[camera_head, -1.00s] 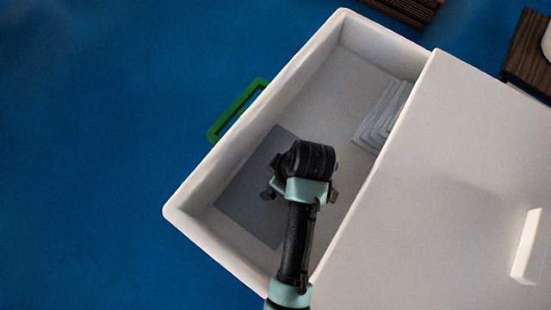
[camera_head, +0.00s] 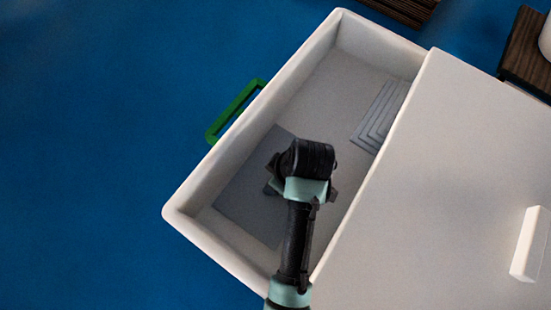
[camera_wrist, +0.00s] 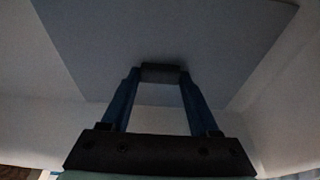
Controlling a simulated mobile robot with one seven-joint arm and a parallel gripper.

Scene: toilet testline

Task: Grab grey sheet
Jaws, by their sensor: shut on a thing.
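The grey sheet (camera_head: 243,205) is a flat, dark grey panel in the near-left part of the open white drawer (camera_head: 190,228). My gripper (camera_head: 273,182) is at the sheet's right side in the head view, and my wrist hides part of the sheet. In the wrist view the grey sheet (camera_wrist: 165,40) fills the upper middle. The exact contact is dark and hard to make out.
A stack of lighter grey sheets (camera_head: 380,115) lies at the drawer's far right. A green handle (camera_head: 235,112) is on the drawer's outer left side. A white lid-like top (camera_head: 440,170) with a white handle (camera_head: 528,245) covers the right. Dark wooden pieces (camera_head: 525,50) stand at the upper right.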

